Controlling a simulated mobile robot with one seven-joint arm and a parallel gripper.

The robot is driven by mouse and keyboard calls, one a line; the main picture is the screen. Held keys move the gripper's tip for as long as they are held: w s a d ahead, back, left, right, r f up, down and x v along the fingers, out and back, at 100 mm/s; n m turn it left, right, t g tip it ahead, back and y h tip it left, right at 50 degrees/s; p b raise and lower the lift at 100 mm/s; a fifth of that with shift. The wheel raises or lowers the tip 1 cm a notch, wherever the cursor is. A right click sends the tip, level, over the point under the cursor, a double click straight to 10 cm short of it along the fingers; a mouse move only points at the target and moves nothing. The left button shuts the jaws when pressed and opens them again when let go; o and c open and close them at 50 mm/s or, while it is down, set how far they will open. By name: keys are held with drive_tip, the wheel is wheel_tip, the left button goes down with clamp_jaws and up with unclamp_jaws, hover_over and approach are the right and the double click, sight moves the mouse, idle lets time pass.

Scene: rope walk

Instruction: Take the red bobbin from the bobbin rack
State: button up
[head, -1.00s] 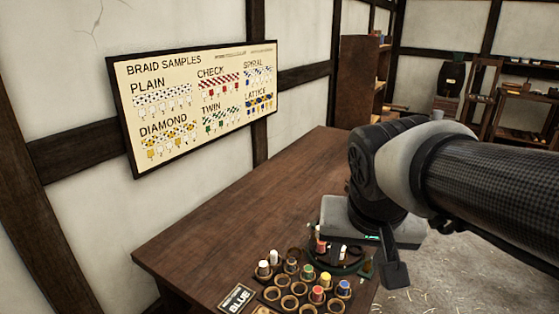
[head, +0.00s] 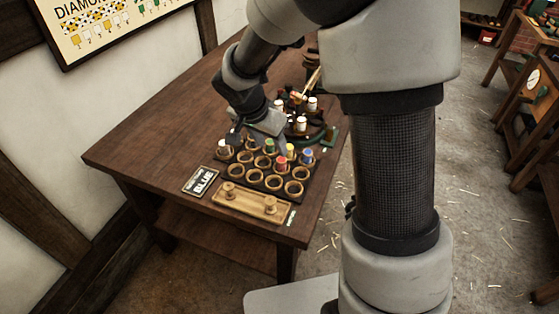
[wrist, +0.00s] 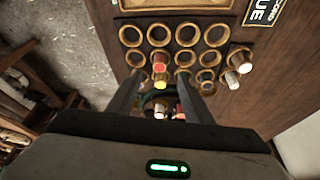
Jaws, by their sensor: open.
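The bobbin rack (head: 262,182) is a dark block with several ringed holes near the table's front. The red bobbin (head: 281,163) stands upright in it; its red top also shows in the wrist view (wrist: 159,67). The yellow bobbin (head: 290,149) is just behind it, and the blue bobbin (head: 308,155) is to its right. My gripper (wrist: 160,74) is open, its fingers on either side of the line of sight to the red and yellow bobbins. Nothing is held. In the head view it hangs over the rack's back left; its fingertips are partly hidden.
A braiding stand (head: 318,134) with white bobbins is close behind the rack. A BLUE sign (head: 201,181) and a wooden tray with two pegs (head: 251,204) are in front. The table's left side is clear.

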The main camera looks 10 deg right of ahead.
sight(281, 160)
drive_tip(key=x, duration=0.4)
drive_tip(key=shift+d+f, duration=0.1)
drive_tip(key=shift+f, duration=0.15)
drive_tip(key=shift+w+d+x, duration=0.15)
drive_tip(key=shift+x, duration=1.3)
drive_tip(key=shift+w+d+x, duration=0.1)
drive_tip(key=shift+w+x, duration=0.05)
drive_tip(key=shift+x, duration=1.25)
drive_tip(key=shift+r, duration=0.2)
drive_tip(key=c, duration=1.1)
